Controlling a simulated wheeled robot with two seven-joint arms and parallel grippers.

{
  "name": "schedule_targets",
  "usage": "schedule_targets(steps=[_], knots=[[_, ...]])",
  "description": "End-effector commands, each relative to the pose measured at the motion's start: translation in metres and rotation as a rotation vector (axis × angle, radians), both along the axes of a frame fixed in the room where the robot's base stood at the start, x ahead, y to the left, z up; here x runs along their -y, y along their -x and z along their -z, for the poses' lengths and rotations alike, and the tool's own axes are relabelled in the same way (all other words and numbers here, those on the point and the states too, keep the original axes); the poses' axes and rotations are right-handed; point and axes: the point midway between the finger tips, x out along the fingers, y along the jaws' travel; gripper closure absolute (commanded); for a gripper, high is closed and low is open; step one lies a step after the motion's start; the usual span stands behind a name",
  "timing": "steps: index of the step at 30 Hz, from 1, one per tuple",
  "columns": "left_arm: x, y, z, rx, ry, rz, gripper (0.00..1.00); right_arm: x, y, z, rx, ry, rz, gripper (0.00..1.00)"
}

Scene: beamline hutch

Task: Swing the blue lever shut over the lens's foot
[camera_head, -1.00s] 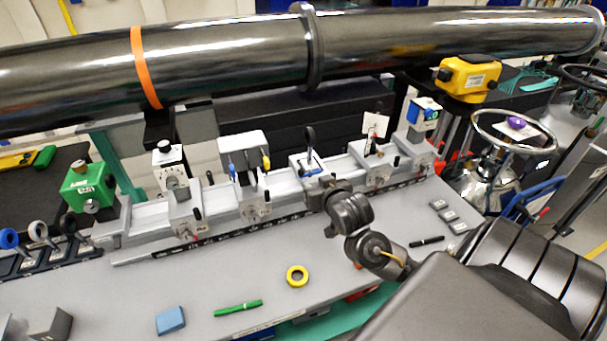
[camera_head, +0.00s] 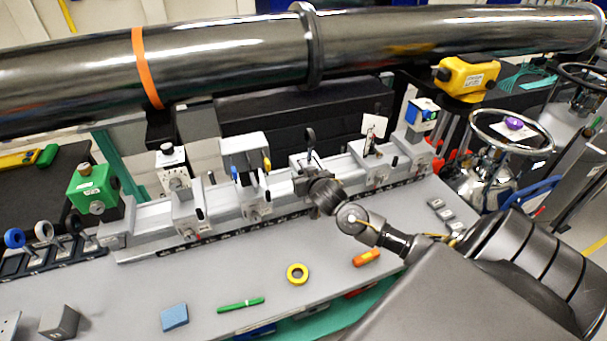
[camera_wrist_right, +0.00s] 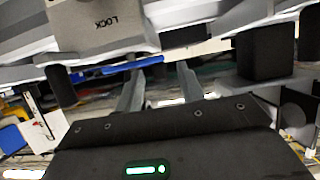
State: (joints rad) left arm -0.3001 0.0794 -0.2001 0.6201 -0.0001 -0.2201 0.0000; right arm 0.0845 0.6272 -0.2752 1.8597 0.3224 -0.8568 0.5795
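The lens (camera_head: 310,138) shows as a dark ring standing upright on its carrier on the rail. My right gripper (camera_head: 306,180) is low at the front of that carrier; its wrist hides the carrier's lower part. In the right wrist view the blue lever (camera_wrist_right: 130,66) lies across the picture, under a grey block marked LOCK. My right gripper (camera_wrist_right: 160,80) shows two fingers apart with nothing held between them. The left fingertip overlaps the lever in the picture; I cannot tell whether they touch. The lens's foot is not clear. My left gripper is not in view.
The rail (camera_head: 150,215) carries other mounts close on both sides, including a white carrier (camera_head: 246,170) with blue and yellow handles. A large dark pipe (camera_head: 220,65) crosses above. Yellow tape (camera_head: 297,273), a green pen (camera_head: 240,304) and an orange item (camera_head: 366,257) lie on the bench.

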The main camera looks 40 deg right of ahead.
Motion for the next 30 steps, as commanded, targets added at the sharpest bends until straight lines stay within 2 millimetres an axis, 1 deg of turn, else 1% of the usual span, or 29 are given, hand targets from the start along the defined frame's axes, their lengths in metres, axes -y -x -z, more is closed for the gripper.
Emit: schedule_targets(steps=[2, 9, 11, 15, 19, 25, 30], knots=[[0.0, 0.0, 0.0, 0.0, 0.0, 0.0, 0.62, 0.0, 0.0, 0.0, 0.0, 0.0, 0.0, 0.62], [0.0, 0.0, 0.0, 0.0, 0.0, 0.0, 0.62, 0.0, 0.0, 0.0, 0.0, 0.0, 0.0, 0.93], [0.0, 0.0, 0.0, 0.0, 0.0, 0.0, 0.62, 0.0, 0.0, 0.0, 0.001, 0.0, 0.0, 1.0], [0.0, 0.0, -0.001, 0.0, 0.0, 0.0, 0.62, 0.0, 0.0, -0.001, 0.001, 0.001, -0.005, 1.0], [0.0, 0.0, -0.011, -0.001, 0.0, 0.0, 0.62, 0.003, 0.002, -0.005, 0.003, 0.009, -0.054, 1.0], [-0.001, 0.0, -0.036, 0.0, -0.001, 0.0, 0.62, 0.007, 0.008, -0.008, -0.001, 0.009, -0.23, 1.0], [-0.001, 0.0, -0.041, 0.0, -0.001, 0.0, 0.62, 0.008, 0.011, -0.004, 0.002, 0.004, -0.357, 1.0]])
